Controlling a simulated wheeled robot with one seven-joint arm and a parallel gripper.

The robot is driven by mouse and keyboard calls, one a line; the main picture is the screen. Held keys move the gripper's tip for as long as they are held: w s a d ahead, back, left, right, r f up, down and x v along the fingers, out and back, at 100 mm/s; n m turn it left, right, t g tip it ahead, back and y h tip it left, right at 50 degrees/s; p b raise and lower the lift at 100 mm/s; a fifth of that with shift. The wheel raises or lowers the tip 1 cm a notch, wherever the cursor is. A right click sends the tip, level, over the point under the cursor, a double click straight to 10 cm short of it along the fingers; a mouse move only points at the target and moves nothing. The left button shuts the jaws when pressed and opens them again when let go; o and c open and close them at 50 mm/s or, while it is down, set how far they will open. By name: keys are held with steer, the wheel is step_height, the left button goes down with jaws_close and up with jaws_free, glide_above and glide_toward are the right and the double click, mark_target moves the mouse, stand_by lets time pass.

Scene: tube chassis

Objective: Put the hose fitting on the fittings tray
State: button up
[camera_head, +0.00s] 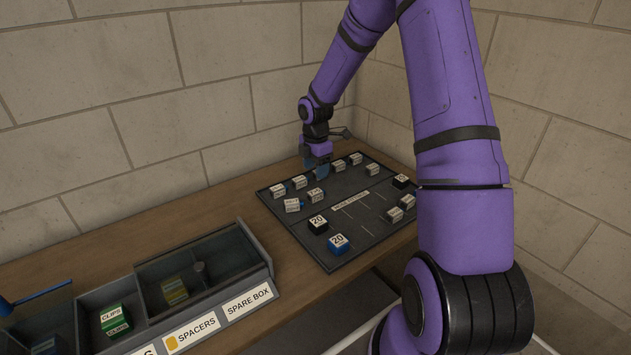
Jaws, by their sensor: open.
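The fittings tray (293,228) is a dark, low-rimmed board on the wooden bench, with a white label strip across its middle that is too small to read surely. Several small white-labelled pieces sit on it, along its far edge, its left side and its right side. I cannot tell which piece is the hose fitting. My gripper (318,167) is open, pointing down over the far edge of the tray, close to the labelled pieces there. Its fingertips partly hide that row, and I cannot tell whether they touch a piece.
A divided bin (262,262) with labels including "SPACERS" and "SPARE BOX" stands at the lower left. It holds a green clips box (115,319). Block walls stand behind.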

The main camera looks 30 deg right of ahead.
steer(key=s+a+r+m+t+h, duration=0.1)
steer(key=s+a+r+m, duration=0.25)
steer(key=r, duration=0.45)
steer(key=s+a+r+m, duration=0.2)
steer(key=s+r, duration=0.3)
steer(key=r, duration=0.2)
steer(key=s+a+r+m+t+h, duration=0.1)
steer(key=s+a+r+m, duration=0.25)
steer(key=r, duration=0.45)
steer(key=s+a+r+m+t, duration=0.1)
steer(key=s+r+m, duration=0.1)
steer(key=s, duration=0.5)
steer(key=s+a+r+m+t+y, duration=0.1)
steer(key=s+a+r+m, duration=0.1)
steer(key=s, duration=0.5)
steer(key=s+a+r+m+t+y, duration=0.1)
steer(key=s+a+r+m, duration=0.1)
steer(key=s+m, duration=0.3)
steer(key=shift+s+a+r, duration=0.2)
steer(key=shift+s+r, duration=0.65)
steer(key=shift+s, duration=0.35)
